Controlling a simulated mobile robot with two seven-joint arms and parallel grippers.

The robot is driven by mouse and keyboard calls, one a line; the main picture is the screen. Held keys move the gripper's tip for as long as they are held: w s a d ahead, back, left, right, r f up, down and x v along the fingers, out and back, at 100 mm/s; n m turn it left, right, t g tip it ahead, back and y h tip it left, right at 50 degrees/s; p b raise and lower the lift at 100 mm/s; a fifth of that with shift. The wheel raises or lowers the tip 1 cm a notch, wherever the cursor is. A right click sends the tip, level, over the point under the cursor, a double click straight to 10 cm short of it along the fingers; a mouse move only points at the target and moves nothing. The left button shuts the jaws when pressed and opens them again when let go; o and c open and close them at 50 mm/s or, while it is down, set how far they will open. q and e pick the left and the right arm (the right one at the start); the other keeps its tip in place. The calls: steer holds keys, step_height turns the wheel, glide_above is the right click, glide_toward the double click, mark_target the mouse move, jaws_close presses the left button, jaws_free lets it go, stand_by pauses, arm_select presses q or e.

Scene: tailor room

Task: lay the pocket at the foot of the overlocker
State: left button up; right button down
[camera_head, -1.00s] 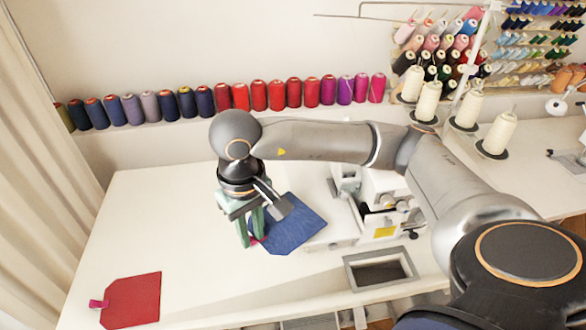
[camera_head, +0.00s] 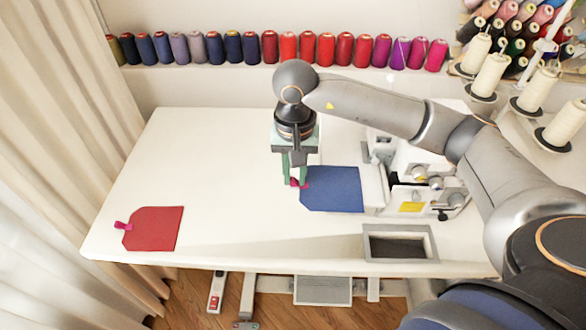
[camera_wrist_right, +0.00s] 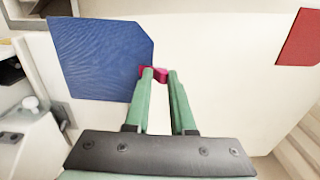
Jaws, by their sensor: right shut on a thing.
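The blue pocket (camera_head: 333,189) lies flat on the white table, its right edge close to the plate of the overlocker (camera_head: 418,180). In the right wrist view the blue pocket (camera_wrist_right: 100,55) shows with a pink tab (camera_wrist_right: 155,73) at its corner end. My right gripper (camera_head: 295,181) points down and is shut on that pink tab at the pocket's left end. The gripper's green fingers (camera_wrist_right: 160,80) show on the tab in the wrist view. The overlocker (camera_wrist_right: 25,135) is at the left there. My left gripper is not in view.
A red pocket (camera_head: 153,229) with a pink tab lies at the table's front left. A grey-framed opening (camera_head: 400,243) is in front of the overlocker. Thread spools line the back ledge, and cream cones (camera_head: 490,72) stand at the right.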

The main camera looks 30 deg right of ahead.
mark_target(315, 179)
steer(key=shift+s+d, duration=0.2)
steer(key=shift+d, duration=1.85)
steer(key=shift+s+d, duration=0.1)
steer(key=shift+d, duration=0.15)
steer(key=shift+f+b, duration=0.2)
steer(key=shift+b, duration=0.3)
steer(key=c, duration=0.7)
jaws_free()
steer(key=shift+r, duration=0.1)
